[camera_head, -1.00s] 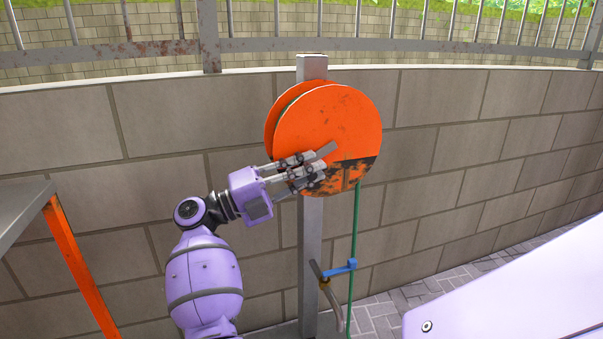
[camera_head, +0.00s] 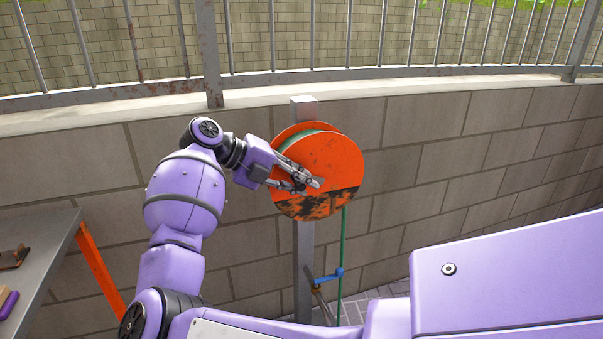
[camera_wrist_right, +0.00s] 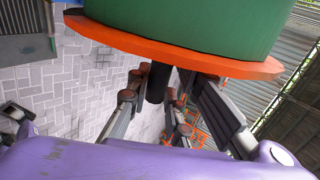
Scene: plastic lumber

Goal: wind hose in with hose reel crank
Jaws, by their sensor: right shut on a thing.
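The hose reel (camera_head: 325,158) is an orange disc drum on a grey post, with a worn black patch along its lower edge. Green hose (camera_head: 343,245) hangs down from it. My right gripper (camera_head: 311,186) reaches across the reel's front face from the left. In the right wrist view, its fingers are shut around a dark crank handle (camera_wrist_right: 157,82) that sticks out from the reel's orange rim (camera_wrist_right: 190,60). Green hose shows wound on the drum above that rim. The fingers mostly hide the handle in the head view. My left gripper is not in view.
A blue valve lever (camera_head: 330,275) sits low on the pipe beside the post. A block wall (camera_head: 440,150) with a metal railing stands close behind. A grey table (camera_head: 45,250) with orange legs is at the left.

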